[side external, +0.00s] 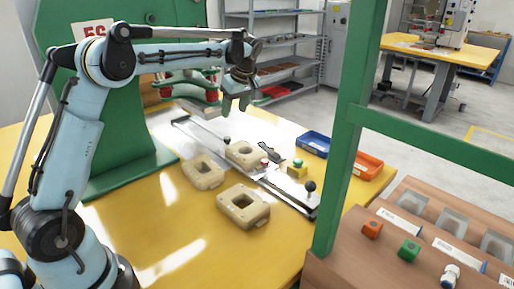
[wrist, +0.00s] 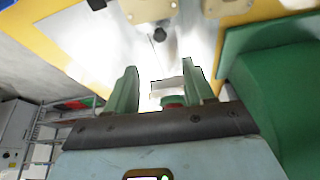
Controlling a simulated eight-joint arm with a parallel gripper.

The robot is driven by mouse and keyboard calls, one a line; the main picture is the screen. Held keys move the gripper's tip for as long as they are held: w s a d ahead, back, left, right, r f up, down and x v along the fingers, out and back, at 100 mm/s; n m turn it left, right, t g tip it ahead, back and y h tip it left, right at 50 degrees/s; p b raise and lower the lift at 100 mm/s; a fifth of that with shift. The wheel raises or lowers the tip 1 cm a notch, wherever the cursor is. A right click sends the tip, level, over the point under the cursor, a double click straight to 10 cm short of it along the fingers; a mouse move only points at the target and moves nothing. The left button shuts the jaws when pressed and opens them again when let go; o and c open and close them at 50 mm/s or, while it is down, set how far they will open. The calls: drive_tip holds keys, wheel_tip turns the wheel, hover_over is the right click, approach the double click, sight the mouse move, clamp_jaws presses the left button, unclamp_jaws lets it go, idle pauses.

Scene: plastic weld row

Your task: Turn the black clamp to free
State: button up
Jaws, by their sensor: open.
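A dark, elongated black piece (side external: 269,151), which may be the black clamp, lies by the metal rail behind the beige blocks in the side external view. A black ball knob (side external: 310,187) stands at the rail's near end, and a smaller dark knob (side external: 227,140) stands farther back. The wrist view shows one dark round knob (wrist: 159,34); I cannot tell which one it is. My gripper (side external: 236,106) hangs above the rail's far part, apart from these things. Its two green fingers (wrist: 158,80) are spread with nothing held between them.
Beige blocks with openings (side external: 243,206) sit on the yellow table (side external: 180,250). A yellow block with a green knob (side external: 297,169) stands beside the rail. Blue (side external: 314,143) and orange (side external: 367,165) bins lie behind. A green post (side external: 345,130) rises at right; a green machine (side external: 120,130) stands left.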

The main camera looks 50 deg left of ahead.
sight(227, 138)
drive_tip(key=x, duration=1.1)
drive_tip(key=shift+a+f, duration=0.1)
drive_tip(key=shift+f, duration=0.3)
drive_tip(key=shift+c, duration=0.5)
clamp_jaws()
